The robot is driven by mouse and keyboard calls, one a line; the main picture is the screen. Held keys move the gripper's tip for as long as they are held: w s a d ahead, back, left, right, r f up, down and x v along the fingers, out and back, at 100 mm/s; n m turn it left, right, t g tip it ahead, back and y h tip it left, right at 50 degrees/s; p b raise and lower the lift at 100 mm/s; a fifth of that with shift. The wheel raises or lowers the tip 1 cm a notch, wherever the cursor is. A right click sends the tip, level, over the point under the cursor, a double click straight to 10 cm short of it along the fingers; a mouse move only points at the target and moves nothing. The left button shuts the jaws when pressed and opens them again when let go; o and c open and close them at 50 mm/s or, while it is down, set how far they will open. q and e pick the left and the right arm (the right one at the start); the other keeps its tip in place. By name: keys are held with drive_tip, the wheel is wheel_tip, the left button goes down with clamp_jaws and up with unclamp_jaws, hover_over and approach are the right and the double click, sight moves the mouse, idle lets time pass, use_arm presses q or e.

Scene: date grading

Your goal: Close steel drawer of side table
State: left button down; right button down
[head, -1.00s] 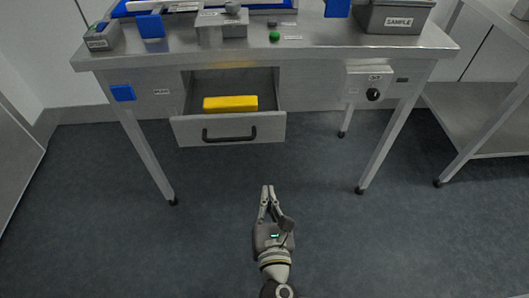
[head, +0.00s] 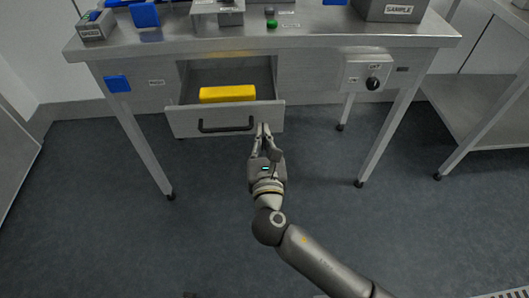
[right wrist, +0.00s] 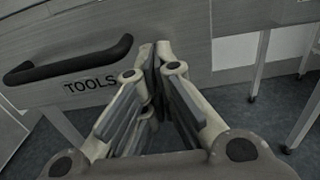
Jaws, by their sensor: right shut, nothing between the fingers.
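The steel drawer (head: 183,120) of the side table stands pulled open, with a black bar handle (head: 227,124) on its front. A yellow block (head: 228,93) lies inside it. My right gripper (head: 263,127) is shut and empty, its fingertips at the right part of the drawer front, right of the handle. In the right wrist view the drawer front (right wrist: 60,58) shows a TOOLS label beside the handle (right wrist: 68,60), and the fingertips (right wrist: 155,50) are close to the front. I cannot tell whether they touch it. My left gripper is not in view.
The steel table top (head: 330,40) carries a SAMPLE bin (head: 390,10), a small grey bin (head: 95,26) and a green item (head: 271,24). A control box with a black knob (head: 373,84) hangs right of the drawer. The floor in front is clear.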

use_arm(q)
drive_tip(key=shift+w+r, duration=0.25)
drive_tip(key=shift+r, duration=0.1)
use_arm(e)
drive_tip(key=shift+w, duration=0.65)
